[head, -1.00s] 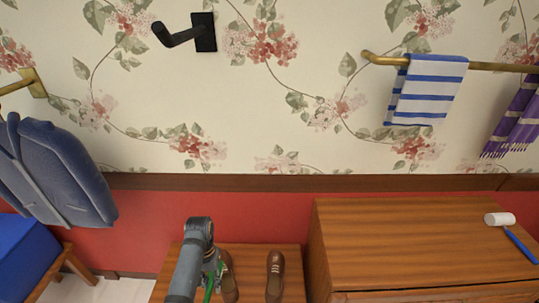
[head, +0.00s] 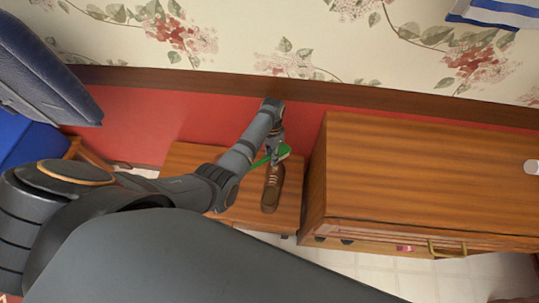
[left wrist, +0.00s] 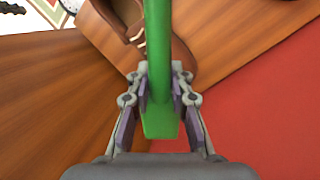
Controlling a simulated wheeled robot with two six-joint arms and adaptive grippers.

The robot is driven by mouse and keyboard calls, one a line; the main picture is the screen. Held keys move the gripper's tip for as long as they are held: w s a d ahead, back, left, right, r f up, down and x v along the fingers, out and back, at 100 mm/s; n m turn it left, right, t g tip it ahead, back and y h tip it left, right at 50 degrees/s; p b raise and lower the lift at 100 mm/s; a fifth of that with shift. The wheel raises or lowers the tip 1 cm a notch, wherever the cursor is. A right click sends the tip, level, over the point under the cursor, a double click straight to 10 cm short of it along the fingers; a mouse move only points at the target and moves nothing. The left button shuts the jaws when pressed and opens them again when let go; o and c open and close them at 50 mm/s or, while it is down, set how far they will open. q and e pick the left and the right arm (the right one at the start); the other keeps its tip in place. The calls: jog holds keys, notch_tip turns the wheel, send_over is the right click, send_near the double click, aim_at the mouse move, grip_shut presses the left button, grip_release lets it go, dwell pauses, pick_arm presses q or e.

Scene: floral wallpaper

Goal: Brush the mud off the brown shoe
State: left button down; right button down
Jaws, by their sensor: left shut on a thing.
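A brown shoe (head: 271,190) with pale laces stands on a low wooden bench (head: 185,157). My left gripper (head: 277,148) is shut on a green brush (head: 284,151) at the far end of this shoe; whether the brush touches it I cannot tell. In the left wrist view, the fingers (left wrist: 160,95) hold the green handle (left wrist: 158,45), with the shoe (left wrist: 112,28) beyond and partly hidden. No mud can be made out. A second shoe is not visible now; my left arm covers part of the bench. My right gripper is out of view.
A wooden cabinet (head: 420,165) rises right beside the bench, with a brass handle (head: 446,250) on its front and a white object (head: 531,167) on top. The red lower wall (head: 120,115) is close behind.

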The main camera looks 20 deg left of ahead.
aim_at(271, 175)
pick_arm(q)
jog(key=shift+w+d+f, duration=0.2)
jog(key=shift+w+d, duration=0.1)
jog(key=shift+w, duration=0.25)
jog(key=shift+s, duration=0.15)
jog(key=shift+s+f+b, duration=0.1)
jog(key=shift+f+b, duration=0.15)
jog(key=shift+b, duration=0.1)
jog(key=b+x, duration=0.4)
jog(key=x, duration=0.1)
jog(key=shift+a+f, duration=0.1)
jog(key=shift+f, duration=0.05)
jog(key=shift+s, duration=0.1)
jog(key=shift+b+x, duration=0.4)
jog(key=shift+x, duration=0.5)
jog(key=shift+a, duration=0.1)
